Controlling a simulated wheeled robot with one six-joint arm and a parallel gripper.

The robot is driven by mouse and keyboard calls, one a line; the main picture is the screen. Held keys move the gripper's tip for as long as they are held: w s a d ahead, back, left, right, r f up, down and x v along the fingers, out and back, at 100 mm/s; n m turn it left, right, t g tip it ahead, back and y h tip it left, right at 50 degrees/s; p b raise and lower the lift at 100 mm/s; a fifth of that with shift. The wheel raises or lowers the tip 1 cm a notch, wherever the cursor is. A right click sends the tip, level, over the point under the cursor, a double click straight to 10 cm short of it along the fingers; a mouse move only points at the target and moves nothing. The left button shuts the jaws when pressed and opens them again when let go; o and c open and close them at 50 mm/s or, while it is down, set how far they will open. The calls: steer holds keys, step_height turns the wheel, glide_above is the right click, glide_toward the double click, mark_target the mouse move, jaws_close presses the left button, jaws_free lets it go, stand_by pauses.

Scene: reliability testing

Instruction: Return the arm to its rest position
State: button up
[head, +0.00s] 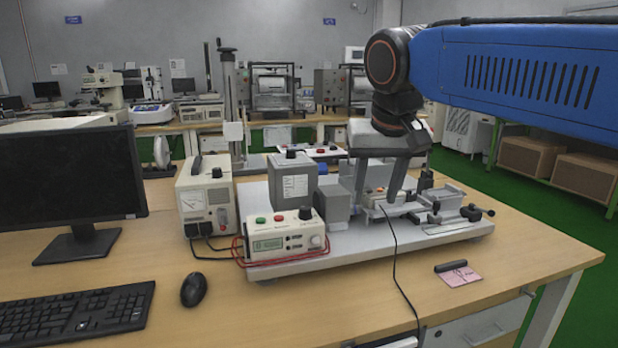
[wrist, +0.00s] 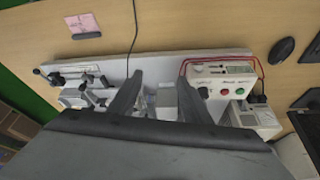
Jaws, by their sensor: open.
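My gripper (head: 376,185) points down over the right part of the test rig in the head view, its two dark fingers apart with nothing held between them. The rig's grey base plate (head: 290,266) lies on the wooden bench. In the wrist view my gripper (wrist: 160,88) also shows spread fingers above the plate. A small part with a cable sits on the rig close below the fingertips. I cannot tell from these views whether the fingers touch it.
A beige control box (head: 284,238) with red leads, a grey block (head: 293,180) and a meter (head: 205,195) stand left of my gripper. Clamps (head: 445,207) are to the right. A monitor (head: 70,178), keyboard (head: 75,312), mouse (head: 194,289) and pink note (head: 458,276) lie around the rig.

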steer(key=s+d+f, duration=0.8)
steer(key=s+f, duration=0.1)
steer(key=f, duration=0.3)
steer(key=s+d+f, duration=0.8)
steer(key=s+f, duration=0.1)
steer(key=f, duration=0.4)
steer(key=shift+s, duration=0.2)
steer(key=shift+d, duration=0.1)
